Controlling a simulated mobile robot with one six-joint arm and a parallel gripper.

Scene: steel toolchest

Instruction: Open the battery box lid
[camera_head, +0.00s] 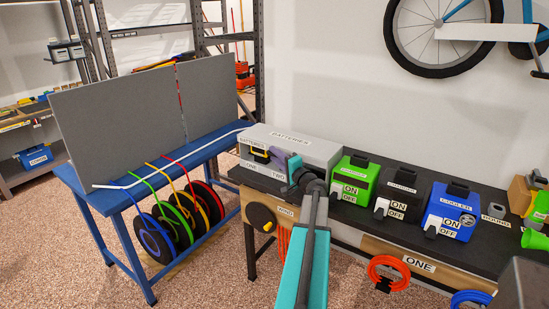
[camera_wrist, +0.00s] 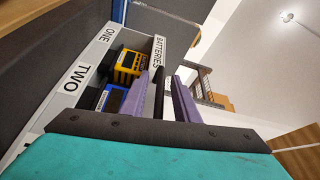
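The grey battery box (camera_head: 265,172) stands at the left end of the black bench top. It carries ONE, TWO and BATTERIES labels. Its inside shows: a yellow battery (camera_wrist: 127,66) and a blue battery (camera_wrist: 110,100) sit in it in the wrist view. A grey panel (camera_head: 318,152) at the back right looks like its lid, but my gripper partly hides how it sits. My gripper (camera_head: 287,163) is at the box's opening. In the wrist view the purple fingers (camera_wrist: 168,100) stand apart with a dark strip between them; I cannot tell whether they grip it.
Green, black and blue chargers and coolers with ON/OFF switches (camera_head: 357,178) line the bench to the right. A blue table (camera_head: 120,195) with cable reels and a grey board is at the left. Open carpet lies in front.

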